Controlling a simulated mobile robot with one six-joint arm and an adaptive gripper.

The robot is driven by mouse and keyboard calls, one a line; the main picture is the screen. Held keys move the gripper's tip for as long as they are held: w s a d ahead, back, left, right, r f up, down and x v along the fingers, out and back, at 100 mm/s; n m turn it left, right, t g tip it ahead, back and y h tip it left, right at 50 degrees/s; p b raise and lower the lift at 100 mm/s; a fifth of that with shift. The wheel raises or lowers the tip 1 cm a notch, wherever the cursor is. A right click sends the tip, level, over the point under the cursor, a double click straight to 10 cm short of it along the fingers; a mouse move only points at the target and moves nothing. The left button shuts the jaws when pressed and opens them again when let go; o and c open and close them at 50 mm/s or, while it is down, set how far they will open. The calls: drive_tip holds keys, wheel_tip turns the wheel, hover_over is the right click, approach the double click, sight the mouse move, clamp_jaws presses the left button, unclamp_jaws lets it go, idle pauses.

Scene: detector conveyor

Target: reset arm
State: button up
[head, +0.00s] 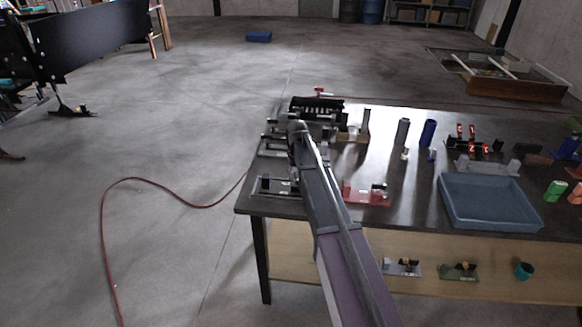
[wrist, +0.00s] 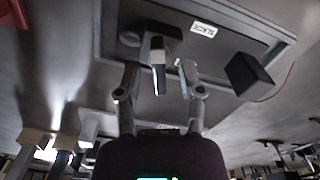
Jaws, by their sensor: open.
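My gripper (wrist: 159,85) is open in the wrist view, with its two grey fingers apart. A small upright part with a dark side and pale edge (wrist: 158,62) shows between and beyond the fingertips; I cannot tell whether anything touches it. It rises from a dark fixture plate (wrist: 222,62) with a white label. In the head view, my arm reaches over the left part of the dark table (head: 395,215), and its end covers most of the gripper there.
Fixtures stand around the arm's end, including a grey one (head: 272,187) and a red one (head: 367,194). A blue tray (head: 490,222) lies to the right. Dark and blue cylinders (head: 427,133) stand behind. A red hose (head: 150,182) crosses the open floor at left.

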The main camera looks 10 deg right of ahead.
drive_tip(key=s, duration=2.9)
drive_tip(key=shift+s+a, duration=0.15)
drive_tip(key=shift+a, duration=0.15)
wheel_tip(320, 180, up, 14)
drive_tip(key=p, duration=1.4)
hover_over(297, 176)
drive_tip(key=shift+f, duration=0.1)
drive_tip(key=shift+f, duration=0.15)
wheel_tip(297, 176, down, 14)
drive_tip(key=b, duration=1.4)
drive_tip(key=shift+r, duration=0.25)
